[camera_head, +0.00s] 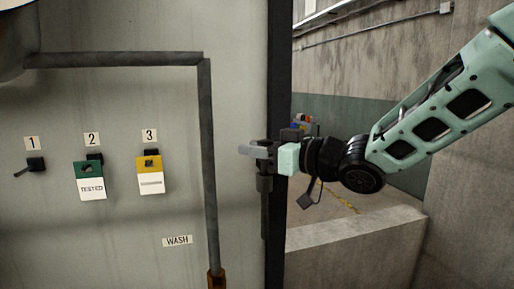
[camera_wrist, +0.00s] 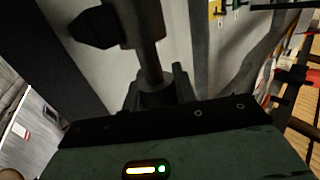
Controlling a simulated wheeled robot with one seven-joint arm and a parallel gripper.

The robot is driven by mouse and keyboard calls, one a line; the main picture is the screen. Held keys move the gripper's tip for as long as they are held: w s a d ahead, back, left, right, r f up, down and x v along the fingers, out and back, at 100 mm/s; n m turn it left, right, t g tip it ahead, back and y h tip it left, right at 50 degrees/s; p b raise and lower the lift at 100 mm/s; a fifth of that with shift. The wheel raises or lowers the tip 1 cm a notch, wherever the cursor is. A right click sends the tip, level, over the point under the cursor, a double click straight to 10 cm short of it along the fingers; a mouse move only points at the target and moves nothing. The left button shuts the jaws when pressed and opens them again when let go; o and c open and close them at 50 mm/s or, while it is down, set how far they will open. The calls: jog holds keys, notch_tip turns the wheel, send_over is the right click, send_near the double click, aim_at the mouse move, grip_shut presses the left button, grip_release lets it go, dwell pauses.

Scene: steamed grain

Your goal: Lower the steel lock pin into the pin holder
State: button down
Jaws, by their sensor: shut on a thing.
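My gripper (camera_head: 262,150) is at the dark right edge of the pale wall panel, shut on what looks like the steel lock pin. In the wrist view a grey steel shaft (camera_wrist: 149,62) runs between the dark fingers of my gripper (camera_wrist: 157,84). A thicker grey part with a black knob-like end (camera_wrist: 94,27) joins the shaft at the upper left. In the head view a dark narrow upright piece (camera_head: 264,205) shows just below my gripper; whether it is the pin or the holder, I cannot tell. The pin's tip and the holder's opening are not clearly visible.
The panel (camera_head: 120,220) carries switches numbered 1, 2 and 3. A green "TESTED" tag (camera_head: 90,172) and a yellow tag (camera_head: 150,164) hang at 2 and 3. A dark pipe (camera_head: 208,170) runs down left of my gripper. A low concrete wall (camera_head: 350,240) stands at right.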

jog(key=shift+f+b, duration=0.8)
jog(key=shift+f, duration=0.3)
jog(key=c, duration=1)
grip_release()
jog(key=shift+c, duration=0.2)
jog(key=b+v, duration=0.3)
jog(key=v, duration=1.4)
jog(key=shift+s+b, duration=0.15)
jog(key=shift+b, duration=0.15)
jog(key=shift+d, duration=0.1)
